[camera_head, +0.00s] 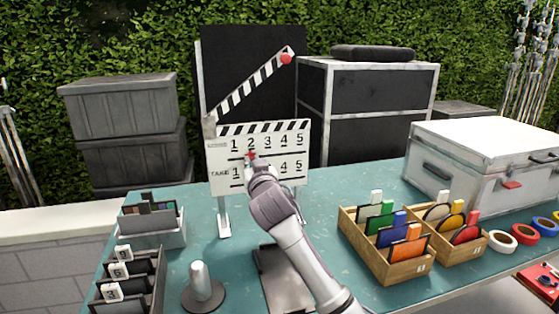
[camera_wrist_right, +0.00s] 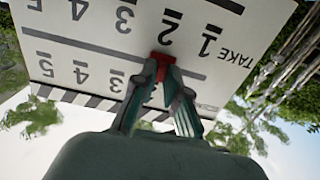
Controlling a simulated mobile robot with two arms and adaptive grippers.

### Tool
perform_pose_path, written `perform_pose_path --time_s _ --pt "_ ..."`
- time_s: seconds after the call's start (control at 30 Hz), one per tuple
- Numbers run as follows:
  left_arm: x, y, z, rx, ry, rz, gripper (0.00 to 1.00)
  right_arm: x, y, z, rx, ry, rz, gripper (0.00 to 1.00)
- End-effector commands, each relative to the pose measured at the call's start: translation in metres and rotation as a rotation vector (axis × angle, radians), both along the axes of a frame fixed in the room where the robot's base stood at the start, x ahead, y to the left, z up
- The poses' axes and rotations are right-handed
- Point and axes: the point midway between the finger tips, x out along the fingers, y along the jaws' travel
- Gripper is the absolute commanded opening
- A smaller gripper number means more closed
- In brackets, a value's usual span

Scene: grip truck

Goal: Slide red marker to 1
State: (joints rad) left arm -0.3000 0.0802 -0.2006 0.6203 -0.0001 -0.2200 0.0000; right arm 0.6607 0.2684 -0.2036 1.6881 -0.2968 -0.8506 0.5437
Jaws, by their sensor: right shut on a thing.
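A white clapperboard (camera_head: 222,168) stands on the teal table with two number rows, 1 to 5, the lower labelled TAKE. Its striped arm (camera_head: 240,88) is raised, with a red knob (camera_head: 286,58) at the tip. The red marker (camera_head: 252,154) is just below the upper row's 2. It also shows in the right wrist view (camera_wrist_right: 162,60), beside the TAKE row's 2, at a grey line between the rows. My right gripper (camera_head: 252,161) is shut on the red marker, a fingertip on each side (camera_wrist_right: 160,72). It hides part of the TAKE row in the head view. My left gripper is out of view.
Wooden boxes (camera_head: 392,278) of coloured cards stand at the right, near a white case (camera_head: 480,140) and tape rolls (camera_head: 502,241). Grey card holders (camera_head: 150,236) are at the left. A grey knobbed stand (camera_head: 203,290) sits at the front.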

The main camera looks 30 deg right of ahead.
Motion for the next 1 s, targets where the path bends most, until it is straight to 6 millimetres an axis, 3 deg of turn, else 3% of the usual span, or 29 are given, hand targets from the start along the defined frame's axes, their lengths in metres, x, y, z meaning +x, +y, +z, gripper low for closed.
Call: perform_pose_path --time_s 0.1,0.23,0.7,0.73,0.87,1.0 --pt "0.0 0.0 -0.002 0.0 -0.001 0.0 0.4 0.006 0.023 -0.002 0.004 0.003 0.002 0.0" --pt "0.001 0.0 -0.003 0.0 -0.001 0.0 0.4 0.009 0.038 -0.002 0.002 0.003 0.001 0.0" --pt "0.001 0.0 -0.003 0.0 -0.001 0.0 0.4 0.011 0.047 -0.002 0.001 0.003 0.003 0.0" --pt "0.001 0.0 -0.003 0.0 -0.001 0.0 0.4 0.011 0.047 -0.002 0.001 0.003 0.003 0.14" --pt "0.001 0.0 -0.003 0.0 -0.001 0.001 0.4 0.011 0.046 -0.002 0.0 0.002 0.002 0.35" --pt "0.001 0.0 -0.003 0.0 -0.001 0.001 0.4 0.011 0.046 -0.001 0.0 0.002 0.001 0.38"
